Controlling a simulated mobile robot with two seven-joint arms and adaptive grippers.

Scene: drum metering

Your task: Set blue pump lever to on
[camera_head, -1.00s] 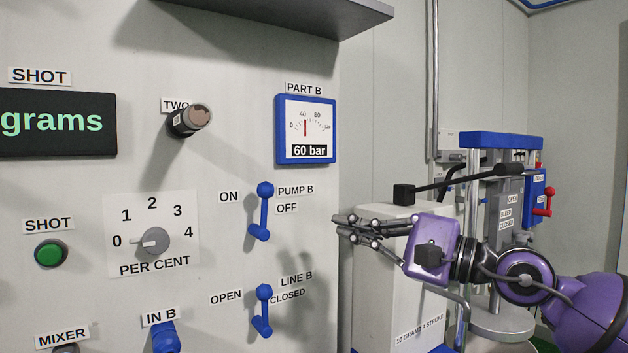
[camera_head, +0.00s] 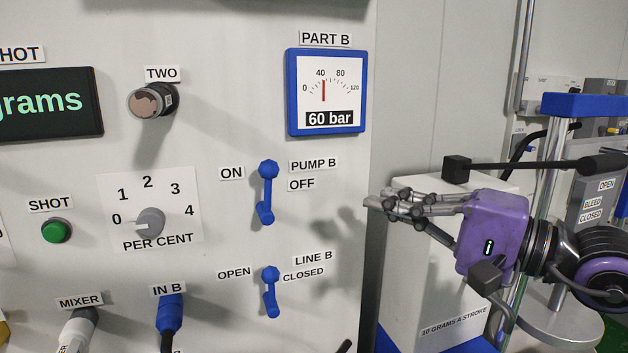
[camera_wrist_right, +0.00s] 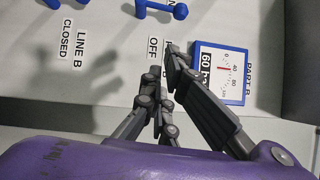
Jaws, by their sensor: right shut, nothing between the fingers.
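The blue PUMP B lever (camera_head: 267,190) is on the panel between the labels ON, at its left, and OFF, at its right. Its round knob is at the top and its foot at the bottom; I cannot tell its setting for sure. It also shows in the right wrist view (camera_wrist_right: 162,10) at the top edge. My right gripper (camera_head: 370,203) is to the right of the lever, apart from it, fingers pointing left. It is shut and empty; its fingers show in the right wrist view (camera_wrist_right: 165,70). My left gripper is not in view.
Below is a similar blue LINE B lever (camera_head: 270,291) between OPEN and CLOSED. A blue-framed gauge (camera_head: 326,92) reading 60 bar is above. A PER CENT knob (camera_head: 150,222) is to the left. A white pump cabinet (camera_head: 430,285) stands behind my right gripper.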

